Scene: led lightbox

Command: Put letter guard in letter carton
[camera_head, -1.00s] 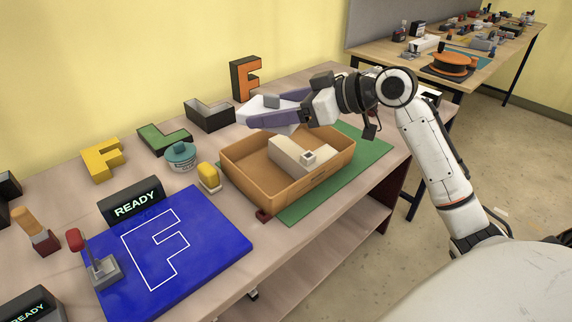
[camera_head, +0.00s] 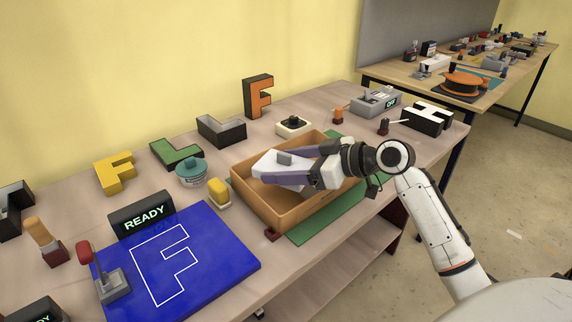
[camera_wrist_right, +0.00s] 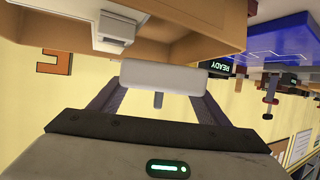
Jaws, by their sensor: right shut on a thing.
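The letter carton (camera_head: 250,200) is an open tan box on a green mat. My right gripper (camera_head: 272,168) is low over it, in or just above its opening. The gripper is shut on a pale, plate-like piece, apparently the letter guard (camera_wrist_right: 160,76), which spans between the fingers with a small grey peg below it in the wrist view. In the wrist view, a white block with a square knob (camera_wrist_right: 116,27) lies inside the carton. In the head view the arm mostly hides this block. I cannot tell whether the held piece touches the carton. My left gripper is out of view.
A blue board with an F outline (camera_head: 215,280) lies at front left. A yellow block (camera_head: 219,193) and a teal-lidded tub (camera_head: 191,172) stand left of the carton. Letter pieces line the back. A black-and-white H (camera_head: 428,117) stands right. Green mat (camera_head: 330,220) shows in front.

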